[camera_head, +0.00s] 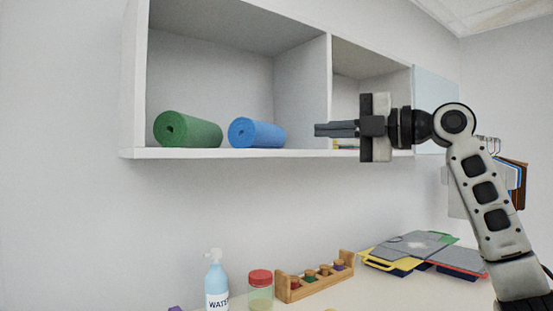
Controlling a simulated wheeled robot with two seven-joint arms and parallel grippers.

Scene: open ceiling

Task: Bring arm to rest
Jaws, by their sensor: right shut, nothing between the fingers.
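My right arm comes in from the lower right, bent at the elbow and raised. My right gripper (337,129) points left in front of the divider of the wall shelf (240,154). Its fingers are shut and hold nothing. A green roll (187,130) and a blue roll (256,133) lie in the shelf's left compartment, left of the gripper and apart from it. The gripper and wrist hide part of the right compartment. My left gripper is not in view.
Below the shelf, a white surface holds a blue spray bottle (216,282), a red-lidded jar (260,290), a wooden rack (314,280) and grey-topped cases (425,254). Clipboards (512,183) hang behind my right arm. Space left of the shelf is clear.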

